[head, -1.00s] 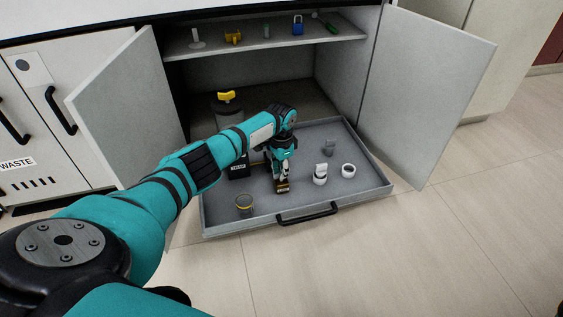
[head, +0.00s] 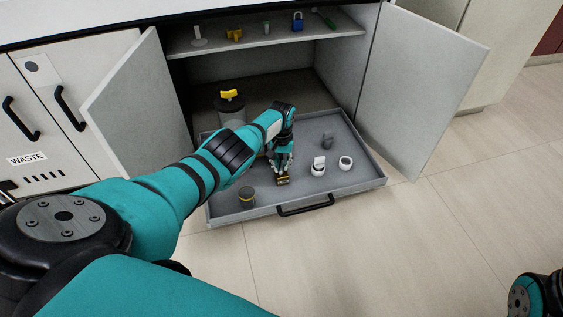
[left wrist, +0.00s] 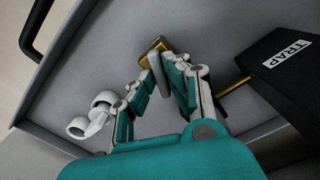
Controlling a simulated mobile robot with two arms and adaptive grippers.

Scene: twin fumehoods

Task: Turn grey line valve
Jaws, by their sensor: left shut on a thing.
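In the left wrist view a grey lever (left wrist: 158,78) stands out from a brass-coloured valve body (left wrist: 153,47) over the drawer floor. The lever lies between the two fingertips of my left gripper (left wrist: 160,80), which is shut on it. In the head view my left gripper (head: 283,165) points down into the grey pull-out tray (head: 235,213). The brass valve body (head: 283,180) shows just below its fingertips. The gripper and arm hide part of the valve. My right gripper is not in view.
A black box labelled TRAP (left wrist: 265,75) is close beside the gripper. Open doors (head: 140,105) flank the cabinet. A shelf (head: 265,42) is above.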

